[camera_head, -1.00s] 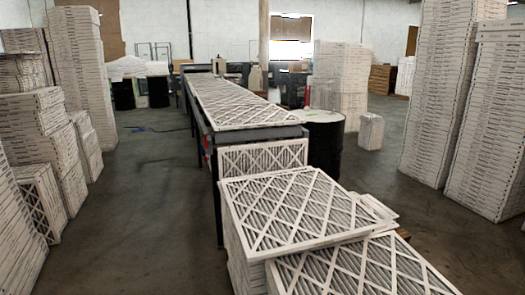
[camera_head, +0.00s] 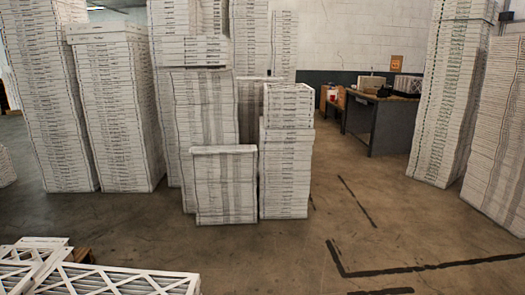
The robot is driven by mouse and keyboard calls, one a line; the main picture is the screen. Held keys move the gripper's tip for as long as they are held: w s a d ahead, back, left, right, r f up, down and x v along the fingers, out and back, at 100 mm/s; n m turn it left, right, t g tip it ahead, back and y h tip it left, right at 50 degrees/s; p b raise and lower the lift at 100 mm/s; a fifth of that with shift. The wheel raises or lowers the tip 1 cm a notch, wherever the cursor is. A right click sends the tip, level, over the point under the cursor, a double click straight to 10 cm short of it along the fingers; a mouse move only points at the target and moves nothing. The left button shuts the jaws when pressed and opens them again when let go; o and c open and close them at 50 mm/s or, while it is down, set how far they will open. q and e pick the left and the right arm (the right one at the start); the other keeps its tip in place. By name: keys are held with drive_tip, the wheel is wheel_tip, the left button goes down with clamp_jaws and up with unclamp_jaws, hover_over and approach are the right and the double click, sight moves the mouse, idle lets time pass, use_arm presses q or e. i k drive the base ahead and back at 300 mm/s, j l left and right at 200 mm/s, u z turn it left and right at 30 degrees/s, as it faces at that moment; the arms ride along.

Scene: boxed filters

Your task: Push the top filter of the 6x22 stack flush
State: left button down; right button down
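Several tall stacks of white boxed filters stand ahead. In the middle are a short stack (camera_head: 225,187), a slightly taller stack (camera_head: 286,170) to its right with a narrower upper block (camera_head: 289,106), and a taller stack (camera_head: 203,120) behind. The top filter of the short stack overhangs a little at the sides. I cannot read the labels, so I cannot tell which is the 6x22 stack. Neither of my grippers is in view.
Filters with white lattice faces (camera_head: 115,281) lie at the lower left. More tall stacks stand at left (camera_head: 118,110) and right (camera_head: 450,95). A dark desk (camera_head: 385,125) stands at the back. The concrete floor with black tape lines (camera_head: 357,201) is open at front right.

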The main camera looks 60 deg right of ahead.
sight(235, 149)
drive_tip(key=z, duration=1.75)
